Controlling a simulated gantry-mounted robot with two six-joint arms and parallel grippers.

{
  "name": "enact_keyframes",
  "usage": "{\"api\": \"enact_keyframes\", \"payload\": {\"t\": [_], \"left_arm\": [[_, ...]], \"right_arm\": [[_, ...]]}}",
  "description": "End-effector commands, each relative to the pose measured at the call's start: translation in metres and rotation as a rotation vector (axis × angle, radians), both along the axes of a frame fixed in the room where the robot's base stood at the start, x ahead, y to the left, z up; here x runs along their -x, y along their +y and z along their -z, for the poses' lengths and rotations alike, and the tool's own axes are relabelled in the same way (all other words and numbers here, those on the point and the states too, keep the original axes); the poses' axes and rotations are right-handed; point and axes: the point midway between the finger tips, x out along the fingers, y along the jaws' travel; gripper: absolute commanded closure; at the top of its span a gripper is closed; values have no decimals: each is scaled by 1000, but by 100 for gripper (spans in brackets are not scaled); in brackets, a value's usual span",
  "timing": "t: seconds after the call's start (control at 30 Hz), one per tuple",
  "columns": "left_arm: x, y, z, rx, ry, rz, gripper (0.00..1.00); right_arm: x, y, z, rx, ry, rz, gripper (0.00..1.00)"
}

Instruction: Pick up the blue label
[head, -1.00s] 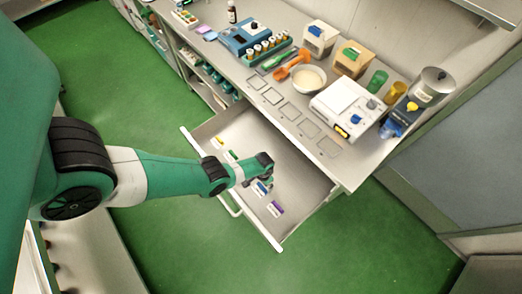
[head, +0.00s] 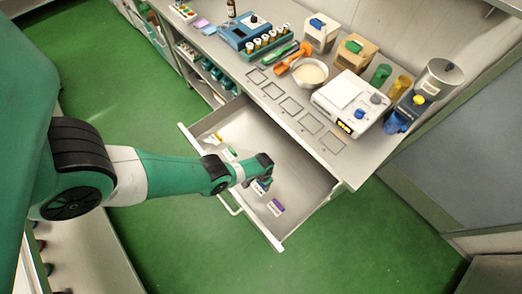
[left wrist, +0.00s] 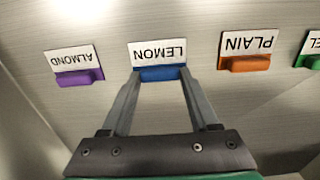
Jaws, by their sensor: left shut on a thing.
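The blue label (left wrist: 160,73) is a white card reading LEMON on a blue base. It stands in the open drawer and also shows in the head view (head: 260,187), partly covered by my gripper. My left gripper (left wrist: 160,78) reaches down into the drawer, its two fingers shut on the blue base from both sides. The left gripper also shows in the head view (head: 265,181). Whether the label is clear of the drawer floor I cannot tell. My right gripper is not in view.
The purple ALMOND label (left wrist: 78,72) and the orange PLAIN label (left wrist: 246,54) stand on either side, with a green label (left wrist: 313,58) beyond. The drawer (head: 305,176) has free floor to the right. Its walls surround the gripper. The crowded counter (head: 335,165) lies behind.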

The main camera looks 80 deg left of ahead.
Motion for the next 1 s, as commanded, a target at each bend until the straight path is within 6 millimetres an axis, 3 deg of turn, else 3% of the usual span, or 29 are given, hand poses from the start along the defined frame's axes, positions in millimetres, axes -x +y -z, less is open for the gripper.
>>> {"api": "enact_keyframes", "payload": {"t": [0.27,0.7,1.0], "left_arm": [[0,0,-9,0,-1,0,91],[0,0,-93,1,0,0,91],[-2,-1,-103,1,0,5,91]], "right_arm": [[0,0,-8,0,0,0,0],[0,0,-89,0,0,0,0],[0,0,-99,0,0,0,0]]}}
